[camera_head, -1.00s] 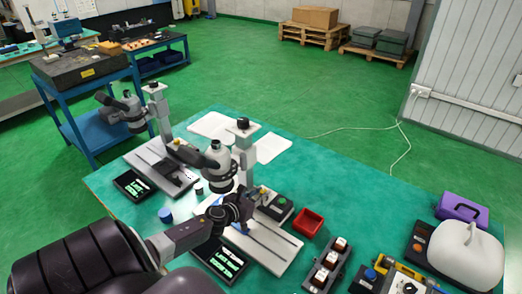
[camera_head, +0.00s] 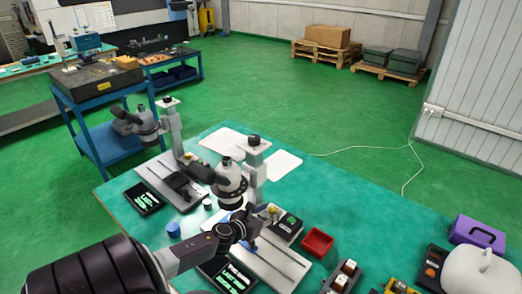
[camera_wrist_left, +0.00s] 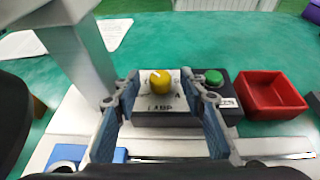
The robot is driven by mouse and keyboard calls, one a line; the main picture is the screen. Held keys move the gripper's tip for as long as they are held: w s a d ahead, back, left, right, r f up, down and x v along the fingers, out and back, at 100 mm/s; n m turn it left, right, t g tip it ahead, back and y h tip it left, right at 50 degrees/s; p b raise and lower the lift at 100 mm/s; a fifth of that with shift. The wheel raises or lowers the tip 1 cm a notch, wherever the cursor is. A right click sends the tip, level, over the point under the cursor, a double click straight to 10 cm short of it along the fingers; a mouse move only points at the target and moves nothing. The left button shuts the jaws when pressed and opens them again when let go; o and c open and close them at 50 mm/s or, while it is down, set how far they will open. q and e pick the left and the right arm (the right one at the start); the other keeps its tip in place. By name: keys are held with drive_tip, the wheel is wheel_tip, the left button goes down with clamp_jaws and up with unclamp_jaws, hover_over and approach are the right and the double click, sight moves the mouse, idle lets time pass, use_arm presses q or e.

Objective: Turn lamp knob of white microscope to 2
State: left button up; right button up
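The white microscope (camera_head: 230,181) stands on a pale base plate on the green table. Its lamp box carries a yellow lamp knob (camera_wrist_left: 160,81), with a plate marked LAMP below it, in the left wrist view. The numbers around the knob are too small to read. My left gripper (camera_wrist_left: 160,92) is open, its two blue-padded fingers on either side of the knob in the picture. I cannot tell whether they touch it. In the head view my left gripper (camera_head: 247,232) is at the microscope base, beside the lamp box. My right gripper is not in view.
A green button (camera_wrist_left: 214,77) sits right of the knob, with a red tray (camera_wrist_left: 272,94) beyond. The microscope column (camera_wrist_left: 86,55) rises close on the left. A second, grey microscope (camera_head: 140,122) stands behind. Dark display boxes (camera_head: 144,198) lie on the table.

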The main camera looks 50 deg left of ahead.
use_arm(q)
drive_tip(key=v, duration=1.1)
drive_tip(key=shift+r, duration=0.15)
